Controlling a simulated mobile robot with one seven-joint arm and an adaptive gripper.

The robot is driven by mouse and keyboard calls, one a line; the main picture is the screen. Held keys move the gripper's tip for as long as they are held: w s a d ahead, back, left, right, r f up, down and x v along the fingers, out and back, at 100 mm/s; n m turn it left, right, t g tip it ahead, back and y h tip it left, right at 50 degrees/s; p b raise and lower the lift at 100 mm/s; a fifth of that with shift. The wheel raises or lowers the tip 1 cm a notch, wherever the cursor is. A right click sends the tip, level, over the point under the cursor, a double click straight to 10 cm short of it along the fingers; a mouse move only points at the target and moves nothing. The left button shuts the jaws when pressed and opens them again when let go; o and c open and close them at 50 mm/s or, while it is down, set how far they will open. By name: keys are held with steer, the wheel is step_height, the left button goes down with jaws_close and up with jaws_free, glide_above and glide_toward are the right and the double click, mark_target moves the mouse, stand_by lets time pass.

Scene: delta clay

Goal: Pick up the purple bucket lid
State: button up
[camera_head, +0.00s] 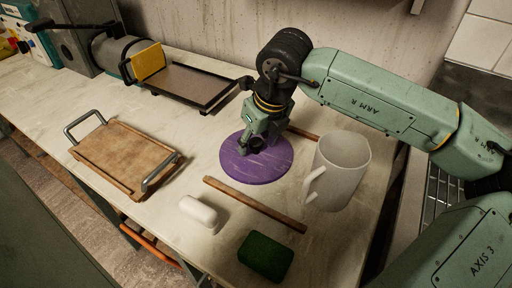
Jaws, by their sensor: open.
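The purple bucket lid (257,170) is a round, flat disc lying on the pale worktop, right of the middle of the picture. My gripper (257,147) points down over the far part of the lid and hides some of it. The jaws are open. I cannot tell whether the fingertips touch the lid or hover just above it.
A white mug (341,170) stands close to the lid's right. A wooden tray (122,155) is at left, a dark tray (190,84) behind.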

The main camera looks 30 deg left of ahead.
steer(key=shift+a+f, duration=0.1)
steer(key=shift+f, duration=0.25)
jaws_close()
stand_by(0.4)
